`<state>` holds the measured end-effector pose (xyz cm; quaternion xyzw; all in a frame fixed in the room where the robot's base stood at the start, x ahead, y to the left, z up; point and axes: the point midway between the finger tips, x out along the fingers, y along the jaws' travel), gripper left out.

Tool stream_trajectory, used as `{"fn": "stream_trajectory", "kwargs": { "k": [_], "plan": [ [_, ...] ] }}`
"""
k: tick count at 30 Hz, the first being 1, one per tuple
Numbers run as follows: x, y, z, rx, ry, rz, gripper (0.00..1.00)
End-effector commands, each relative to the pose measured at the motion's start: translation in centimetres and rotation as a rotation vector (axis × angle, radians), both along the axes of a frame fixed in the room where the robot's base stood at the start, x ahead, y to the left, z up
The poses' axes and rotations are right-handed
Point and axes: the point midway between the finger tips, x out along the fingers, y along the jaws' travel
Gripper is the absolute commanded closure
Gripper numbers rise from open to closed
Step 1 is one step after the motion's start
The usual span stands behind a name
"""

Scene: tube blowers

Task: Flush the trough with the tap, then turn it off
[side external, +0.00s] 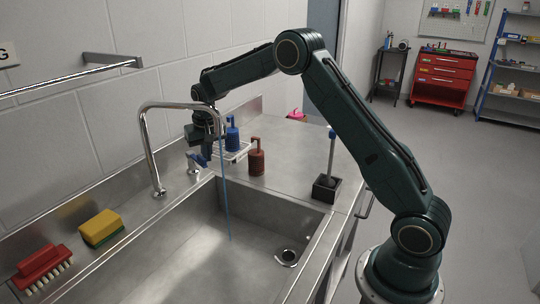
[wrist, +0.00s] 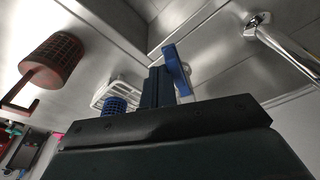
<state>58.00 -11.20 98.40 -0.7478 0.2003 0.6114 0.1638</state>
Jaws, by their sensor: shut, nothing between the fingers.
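The steel trough (side external: 185,262) has a drain (side external: 288,256) at its right end. The chrome tap (side external: 150,150) arches over the trough, and its foot shows in the wrist view (wrist: 258,22). A thin blue stream of water (side external: 226,205) runs from the spout into the trough. The tap's blue lever (side external: 198,160) stands on the back ledge; it also shows in the wrist view (wrist: 177,70). My gripper (side external: 208,155) is shut and empty, close beside the lever. In the wrist view its fingers (wrist: 157,75) overlap the lever's edge; I cannot tell whether they touch.
A brush in a dark holder (side external: 326,188) stands on the right counter. A yellow sponge (side external: 101,228) and red brush (side external: 42,268) lie on the left ledge.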

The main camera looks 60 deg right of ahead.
Motion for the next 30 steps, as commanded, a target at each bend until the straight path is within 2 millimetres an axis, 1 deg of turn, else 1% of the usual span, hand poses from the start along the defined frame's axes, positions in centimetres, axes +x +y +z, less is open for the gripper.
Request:
{"fn": "stream_trajectory", "kwargs": {
  "k": [5,11,24,30],
  "plan": [
    [0.0,0.5,0.0,0.0,0.0,0.001,1.0],
    [0.0,0.4,0.3,0.001,0.0,0.001,1.0],
    [0.0,-0.3,3.7,0.0,-0.002,-0.001,1.0],
    [0.0,-0.5,4.5,0.0,-0.001,0.0,1.0]
  ]
}}
